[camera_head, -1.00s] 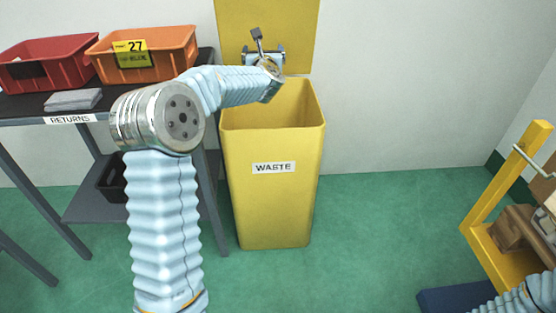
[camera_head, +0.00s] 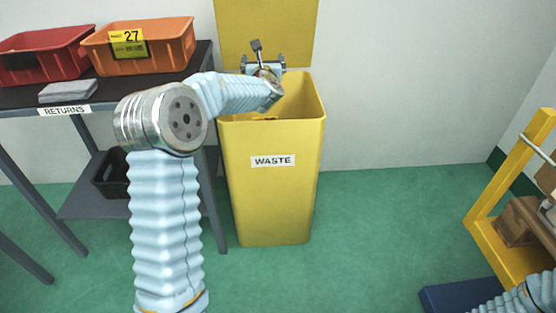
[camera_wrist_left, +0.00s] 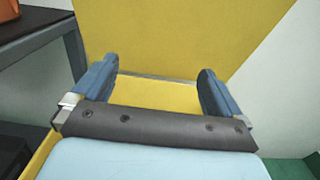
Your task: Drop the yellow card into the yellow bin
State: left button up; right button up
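The yellow bin (camera_head: 273,190), labelled WASTE, stands open against the wall with its lid (camera_head: 275,30) raised behind it. My left gripper (camera_head: 263,66) is above the back of the bin's mouth. In the left wrist view my left gripper (camera_wrist_left: 160,72) has its fingers wide apart, with only yellow bin surfaces between them. No loose yellow card shows clearly. A small darker yellow patch (camera_head: 264,118) shows inside the bin's front rim; I cannot tell whether it is the card. My right gripper is out of view.
A dark table (camera_head: 20,97) marked RETURNS, left of the bin, holds a red crate (camera_head: 45,55), an orange crate (camera_head: 165,60) with a yellow "27" label, and a grey stack (camera_head: 68,91). A yellow frame (camera_head: 483,205) stands at right. Green floor between is clear.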

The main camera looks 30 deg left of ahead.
pick_arm(q)
jog(key=b+v, duration=0.2)
jog(key=v, duration=1.1)
jog(key=shift+s+d, duration=0.25)
jog(key=shift+s, duration=0.05)
